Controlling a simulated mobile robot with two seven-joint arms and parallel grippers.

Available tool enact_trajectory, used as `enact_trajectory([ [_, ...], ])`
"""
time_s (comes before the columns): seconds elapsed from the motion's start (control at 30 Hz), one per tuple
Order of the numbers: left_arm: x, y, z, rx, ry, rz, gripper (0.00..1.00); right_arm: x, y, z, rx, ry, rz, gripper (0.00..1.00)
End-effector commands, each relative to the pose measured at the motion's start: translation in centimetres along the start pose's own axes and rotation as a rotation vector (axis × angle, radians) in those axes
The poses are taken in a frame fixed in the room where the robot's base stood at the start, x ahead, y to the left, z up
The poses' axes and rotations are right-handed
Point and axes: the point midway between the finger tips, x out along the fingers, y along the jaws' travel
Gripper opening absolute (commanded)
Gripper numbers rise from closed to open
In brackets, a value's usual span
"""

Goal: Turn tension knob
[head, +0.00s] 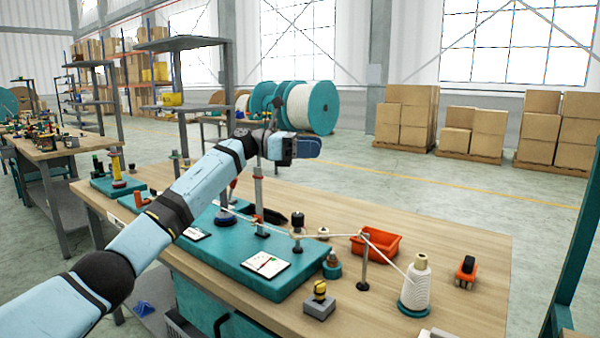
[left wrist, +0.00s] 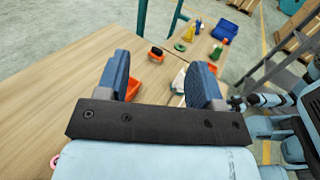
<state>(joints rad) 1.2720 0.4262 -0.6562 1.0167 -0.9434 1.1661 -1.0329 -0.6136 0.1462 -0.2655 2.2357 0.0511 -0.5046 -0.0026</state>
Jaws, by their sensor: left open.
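A teal tensioner base (head: 232,262) lies on the wooden bench (head: 440,250). A black-topped knob (head: 297,220) stands upright on its right part, and a white rope (head: 330,233) runs past it. Which fitting is the tension knob is not marked. A dial gauge (head: 265,264) sits on the base. My left gripper (head: 306,148) is in the air above the bench, up and behind the knob, apart from it. In the left wrist view its two blue fingers stand wide apart and empty (left wrist: 160,82). My right gripper does not show.
A rope spool (head: 415,290), a thin guide post (head: 364,262), an orange bin (head: 378,242) and a yellow-topped block (head: 319,300) stand on the bench's right part. A tall red-collared post (head: 259,200) rises near my left arm. Bare bench lies at the far right.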

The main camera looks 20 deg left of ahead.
Motion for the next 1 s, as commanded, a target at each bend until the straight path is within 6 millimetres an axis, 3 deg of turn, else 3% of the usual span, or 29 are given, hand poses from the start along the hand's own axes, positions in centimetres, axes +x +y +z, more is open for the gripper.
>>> enact_trajectory([
  [0.03, 0.9, 0.1, -0.3, -0.024, 0.006, 0.032, 0.61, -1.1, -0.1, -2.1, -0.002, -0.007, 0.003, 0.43],
  [0.2, 2.9, 0.1, -5.1, -0.074, 0.015, 0.215, 0.61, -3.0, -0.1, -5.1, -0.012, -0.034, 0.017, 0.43],
  [0.37, 2.8, -1.0, -8.8, -0.095, 0.005, 0.408, 0.61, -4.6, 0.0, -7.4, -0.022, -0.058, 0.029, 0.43],
  [0.6, -0.2, -4.3, -12.2, -0.090, -0.019, 0.689, 0.61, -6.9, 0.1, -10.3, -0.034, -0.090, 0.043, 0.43],
  [0.77, -3.3, -7.2, -13.2, -0.063, -0.030, 0.860, 0.61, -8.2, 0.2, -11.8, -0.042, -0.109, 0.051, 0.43],
  [0.8, -4.1, -8.1, -14.8, -0.054, -0.031, 0.902, 0.61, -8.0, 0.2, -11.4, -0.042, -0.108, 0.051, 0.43],
  [1.0, -8.0, -11.7, -16.9, -0.001, -0.034, 1.069, 0.61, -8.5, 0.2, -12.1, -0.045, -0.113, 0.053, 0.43],
])
